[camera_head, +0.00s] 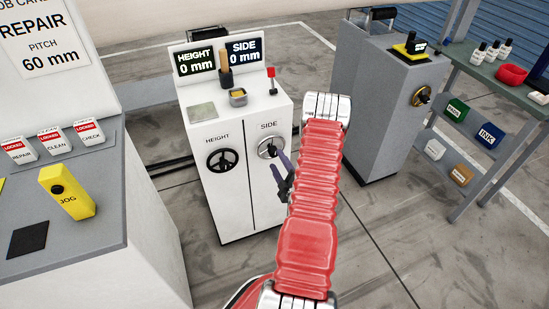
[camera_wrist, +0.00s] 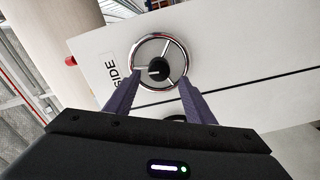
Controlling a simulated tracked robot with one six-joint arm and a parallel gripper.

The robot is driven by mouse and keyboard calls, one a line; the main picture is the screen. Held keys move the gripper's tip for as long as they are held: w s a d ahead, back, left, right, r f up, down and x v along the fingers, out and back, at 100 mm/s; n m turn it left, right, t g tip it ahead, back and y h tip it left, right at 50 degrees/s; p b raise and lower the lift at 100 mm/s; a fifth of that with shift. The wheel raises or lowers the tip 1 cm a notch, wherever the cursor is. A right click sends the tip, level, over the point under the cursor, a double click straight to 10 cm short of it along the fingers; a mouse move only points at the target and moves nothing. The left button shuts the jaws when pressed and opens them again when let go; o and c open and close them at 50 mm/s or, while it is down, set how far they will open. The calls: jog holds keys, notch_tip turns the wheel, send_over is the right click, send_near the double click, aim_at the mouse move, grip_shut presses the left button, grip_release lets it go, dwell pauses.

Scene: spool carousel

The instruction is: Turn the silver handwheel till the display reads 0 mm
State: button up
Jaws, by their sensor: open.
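The silver handwheel (camera_head: 270,147) sits on the front of the white cabinet, under the label SIDE. In the wrist view the silver handwheel (camera_wrist: 160,62) shows its chrome rim and dark hub. My gripper (camera_head: 277,165) is open at the wheel, and its two purple fingers (camera_wrist: 150,88) reach up to the lower rim on either side. I cannot tell whether they touch it. The SIDE display (camera_head: 244,51) reads 0 mm. The HEIGHT display (camera_head: 196,63) also reads 0 mm.
A black handwheel (camera_head: 222,160) labelled HEIGHT is left of the silver one. A brush, a small tin and a red-topped tool stand on the cabinet (camera_head: 203,112). A grey console with a yellow JOG box (camera_head: 68,193) is at left. A grey cabinet (camera_head: 376,110) stands at right.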

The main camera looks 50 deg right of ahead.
jog(key=v, duration=0.9)
jog(key=shift+w, duration=0.1)
dwell(0.3)
